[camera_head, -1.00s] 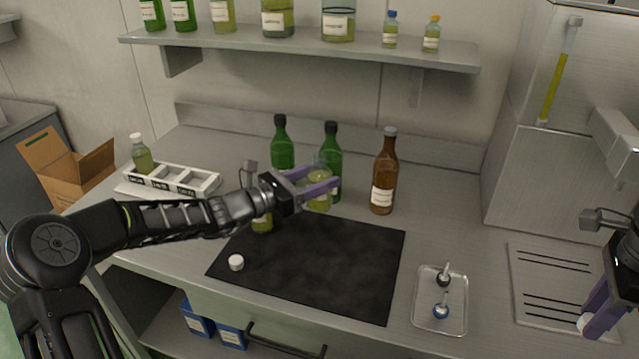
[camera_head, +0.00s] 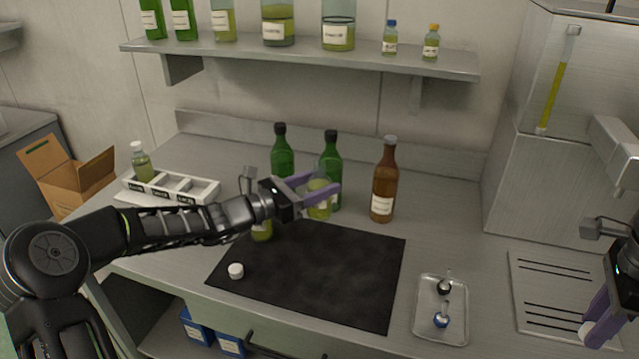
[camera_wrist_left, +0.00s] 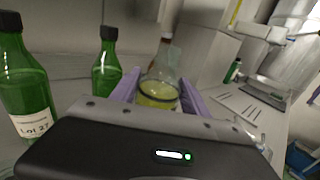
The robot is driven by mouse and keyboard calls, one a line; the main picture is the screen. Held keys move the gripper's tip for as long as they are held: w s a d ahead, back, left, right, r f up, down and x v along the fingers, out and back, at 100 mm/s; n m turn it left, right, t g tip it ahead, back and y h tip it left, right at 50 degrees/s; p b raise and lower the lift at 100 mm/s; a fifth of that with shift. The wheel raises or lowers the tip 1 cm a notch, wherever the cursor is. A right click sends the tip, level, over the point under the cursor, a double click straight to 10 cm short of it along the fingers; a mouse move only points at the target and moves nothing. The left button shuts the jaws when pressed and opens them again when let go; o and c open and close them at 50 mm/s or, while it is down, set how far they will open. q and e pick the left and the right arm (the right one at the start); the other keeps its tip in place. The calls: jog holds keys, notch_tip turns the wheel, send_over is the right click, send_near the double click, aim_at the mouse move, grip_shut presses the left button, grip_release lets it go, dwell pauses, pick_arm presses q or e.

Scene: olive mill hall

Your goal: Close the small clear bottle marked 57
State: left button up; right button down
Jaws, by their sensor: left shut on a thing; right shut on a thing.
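My left gripper (camera_head: 318,191) is shut on a small clear bottle (camera_head: 319,208) with yellow-green liquid, above the back edge of the black mat. This bottle also shows between the purple fingers in the left wrist view (camera_wrist_left: 158,92). Its top is unclear and I cannot read a 57 on it. My right gripper (camera_head: 597,322) is at the right edge, shut on a small white cap (camera_head: 585,333), over the ridged plate. Another yellow-green bottle (camera_head: 262,231) stands partly hidden behind my left wrist. A loose white cap (camera_head: 236,270) lies on the mat's left part.
Two green bottles (camera_head: 282,150) and a brown bottle (camera_head: 384,185) stand behind the mat (camera_head: 330,270). A white rack (camera_head: 205,192) holding a capped bottle (camera_head: 142,163) is at left. A metal tray (camera_head: 428,318) with small stoppers lies right of the mat. A shelf (camera_head: 300,52) overhangs.

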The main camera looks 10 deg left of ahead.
pick_arm(q)
grip_shut()
dwell(0.3)
dwell(0.3)
